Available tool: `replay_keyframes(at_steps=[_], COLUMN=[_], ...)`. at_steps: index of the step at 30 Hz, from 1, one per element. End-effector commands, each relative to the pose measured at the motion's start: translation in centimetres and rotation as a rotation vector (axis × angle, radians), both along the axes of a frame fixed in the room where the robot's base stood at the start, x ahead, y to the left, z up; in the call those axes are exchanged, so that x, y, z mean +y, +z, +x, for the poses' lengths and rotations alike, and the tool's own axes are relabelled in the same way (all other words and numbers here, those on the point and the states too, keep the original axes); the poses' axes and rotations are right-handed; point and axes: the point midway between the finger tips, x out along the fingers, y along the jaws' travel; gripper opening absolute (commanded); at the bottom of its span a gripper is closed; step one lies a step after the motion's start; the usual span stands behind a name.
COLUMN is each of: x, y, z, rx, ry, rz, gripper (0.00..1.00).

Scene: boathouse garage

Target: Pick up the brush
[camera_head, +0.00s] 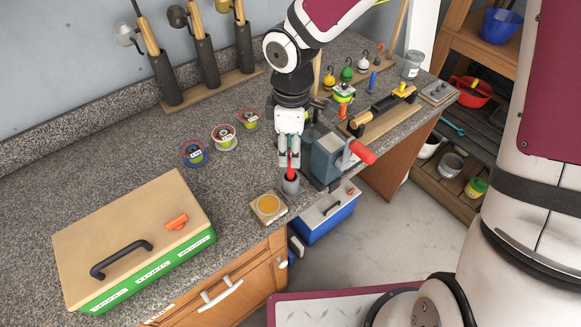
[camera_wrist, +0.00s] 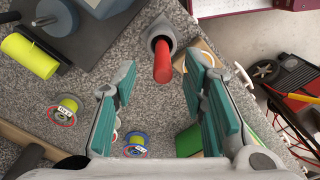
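A thing with a red handle (camera_head: 291,165), apparently the brush, stands upright in a small grey cup (camera_head: 291,187) near the counter's front edge. Its bristles are hidden. In the wrist view the red handle (camera_wrist: 162,65) points up toward the camera, out of the cup's round mouth (camera_wrist: 159,32). My gripper (camera_head: 289,158) points down just over the cup. In the wrist view its two teal-padded fingers are spread, with the handle's end showing in the gap between them. Nothing is held. I cannot tell whether the handle's tip is between the pads or below them.
A grey vise (camera_head: 327,155) with a red handle stands close right of the cup. A wooden coaster with a yellow disc (camera_head: 269,206) lies close in front. Several round spools (camera_head: 224,137) lie to the left. A green box with a tan lid (camera_head: 140,235) fills the near left.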

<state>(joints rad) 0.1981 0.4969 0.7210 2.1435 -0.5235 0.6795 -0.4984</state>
Motion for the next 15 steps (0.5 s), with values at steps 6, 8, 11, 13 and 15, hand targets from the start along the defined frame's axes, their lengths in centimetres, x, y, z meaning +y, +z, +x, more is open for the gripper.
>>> replay_keyframes(at_steps=[6, 8, 11, 13, 15], x=[0.0, 0.0, 0.1, 0.2, 0.2], y=[-1.5, -2.0, -3.2, -4.2, -5.2], z=[-0.1, -0.2, -0.4, -0.4, -0.4], rx=[0.001, 0.003, 0.005, 0.005, 0.004], ry=[0.001, 0.002, 0.002, 0.002, 0.001], rz=[-0.001, -0.001, 0.000, -0.001, -0.001], gripper=[0.39, 0.39, 0.39, 0.39, 0.39])
